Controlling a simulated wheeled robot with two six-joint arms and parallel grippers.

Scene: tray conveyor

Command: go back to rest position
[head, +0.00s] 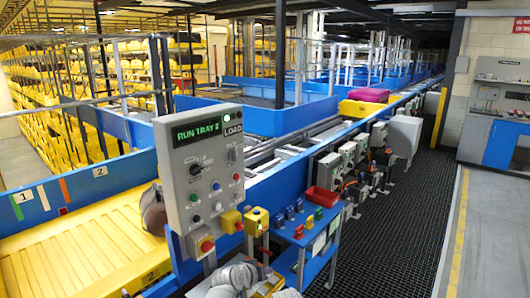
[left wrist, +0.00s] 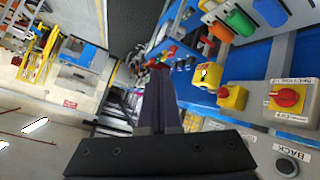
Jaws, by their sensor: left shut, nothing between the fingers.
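My left gripper shows in the left wrist view (left wrist: 158,75) with its dark fingers together and nothing between them. It is apart from the yellow switch boxes with red knobs (left wrist: 286,96) to its right in that view. In the head view, my pale grey left arm is at the bottom centre, below the control panel (head: 200,170); its fingertips are hard to make out there. The panel's display reads RUN TRAY with a number, beside LOAD. My right gripper is not in view.
A yellow tray (head: 85,255) lies on the blue-sided conveyor at left, with a grey-brown item (head: 153,210) partly hidden behind the panel. A blue stand (head: 310,240) with a red bin (head: 321,196) is right of the panel. The dark grated walkway (head: 405,235) is clear.

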